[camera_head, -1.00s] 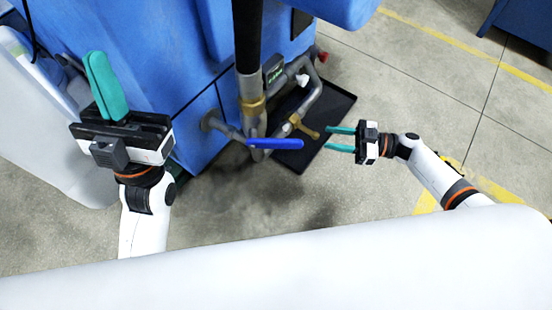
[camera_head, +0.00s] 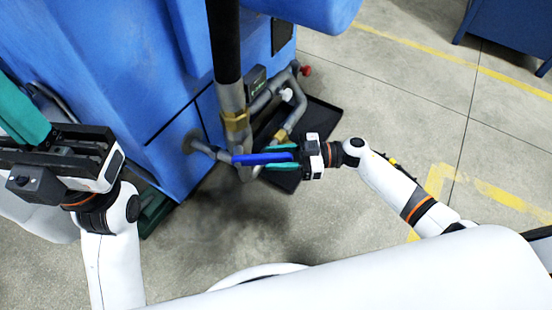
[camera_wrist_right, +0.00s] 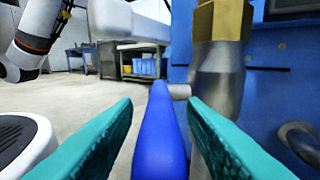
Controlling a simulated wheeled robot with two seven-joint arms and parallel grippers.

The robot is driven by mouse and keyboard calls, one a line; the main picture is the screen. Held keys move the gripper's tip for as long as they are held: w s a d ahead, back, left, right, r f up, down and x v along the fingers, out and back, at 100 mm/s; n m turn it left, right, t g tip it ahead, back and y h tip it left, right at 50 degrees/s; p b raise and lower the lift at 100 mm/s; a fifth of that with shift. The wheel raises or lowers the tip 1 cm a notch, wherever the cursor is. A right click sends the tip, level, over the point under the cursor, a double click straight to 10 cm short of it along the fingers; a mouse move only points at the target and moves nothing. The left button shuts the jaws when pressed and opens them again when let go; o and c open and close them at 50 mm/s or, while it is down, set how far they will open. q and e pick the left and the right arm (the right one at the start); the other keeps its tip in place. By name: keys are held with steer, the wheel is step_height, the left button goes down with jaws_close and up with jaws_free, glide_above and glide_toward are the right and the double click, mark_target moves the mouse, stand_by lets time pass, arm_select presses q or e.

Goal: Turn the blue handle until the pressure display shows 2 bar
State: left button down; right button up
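The blue handle (camera_head: 263,158) sticks out to the right from the valve on the grey pipe, low at the front of the blue machine. My right gripper (camera_head: 283,158) is at the handle's free end, with one teal finger on each side of it. In the right wrist view the handle (camera_wrist_right: 160,140) lies between the open fingers, with a gap visible on both sides. A small dark box, seemingly the pressure display (camera_head: 255,79), sits beside the pipe; its reading is too small to read. My left gripper (camera_head: 22,112) is at the left edge, teal fingers together, partly cut off.
The blue machine (camera_head: 110,70) fills the upper left. A thick vertical pipe (camera_head: 224,50) with a brass fitting (camera_head: 235,120) rises beside the handle. A black tray (camera_head: 318,118) lies on the floor behind my right gripper.

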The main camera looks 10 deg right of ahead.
steer(key=shift+a, duration=0.2)
jaws_close()
